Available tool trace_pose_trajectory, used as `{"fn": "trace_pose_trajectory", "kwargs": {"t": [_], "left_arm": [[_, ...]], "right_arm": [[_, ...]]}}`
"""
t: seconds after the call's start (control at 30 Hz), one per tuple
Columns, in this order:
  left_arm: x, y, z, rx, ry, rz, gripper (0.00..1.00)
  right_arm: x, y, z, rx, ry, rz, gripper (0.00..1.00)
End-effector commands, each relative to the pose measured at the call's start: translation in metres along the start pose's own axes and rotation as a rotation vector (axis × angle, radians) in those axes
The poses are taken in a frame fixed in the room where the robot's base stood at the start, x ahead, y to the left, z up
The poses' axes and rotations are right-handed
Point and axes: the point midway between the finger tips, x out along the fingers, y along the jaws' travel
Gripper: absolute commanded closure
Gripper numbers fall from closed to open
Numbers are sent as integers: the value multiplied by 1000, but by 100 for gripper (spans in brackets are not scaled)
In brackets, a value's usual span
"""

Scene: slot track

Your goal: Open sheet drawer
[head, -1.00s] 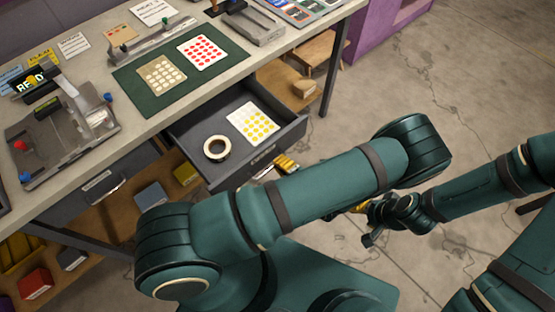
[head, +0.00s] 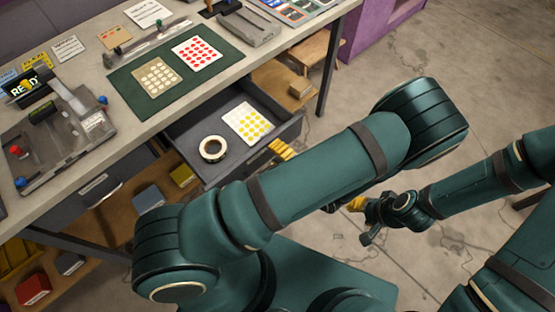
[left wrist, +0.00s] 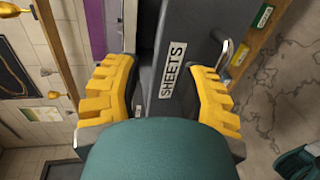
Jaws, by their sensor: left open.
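The sheet drawer (head: 182,132) is grey and stands pulled out from under the bench, with a yellow-dotted sheet (head: 247,122) and a roll of tape (head: 213,149) inside. In the left wrist view its front carries a label reading SHEETS (left wrist: 172,70), with a metal handle (left wrist: 224,52) beside it. My left gripper (head: 281,150) is at the drawer's front edge, partly hidden by my own arm. In the left wrist view its yellow fingers (left wrist: 160,88) are spread apart with nothing held. My right gripper (head: 357,203) shows only a little yellow behind my left arm.
The bench top (head: 130,55) holds a green mat (head: 200,80) with two dotted sheets, and a fixture (head: 60,125) at left. A lower shelf (head: 125,215) carries several boxes. A bench leg (head: 328,80) stands right of the drawer. The floor at right is mostly clear.

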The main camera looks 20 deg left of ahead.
Motion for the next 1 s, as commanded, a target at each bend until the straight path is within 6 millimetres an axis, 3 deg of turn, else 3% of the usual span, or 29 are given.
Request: {"fn": "trace_pose_trajectory", "kwargs": {"t": [0.1, 0.3, 0.87, 1.0], "left_arm": [[-4, 16, 0, -1, 0, -1, 59], [-6, 28, 0, 1, 0, -2, 59], [-6, 29, 0, 1, 0, -1, 59], [-2, 21, -13, -44, 62, -52, 59]], "right_arm": [[0, 0, 0, 0, 0, 0, 53], [0, 0, 0, 0, 0, 0, 53], [0, 0, 0, 0, 0, 0, 53], [0, 0, 0, 0, 0, 0, 53]]}}
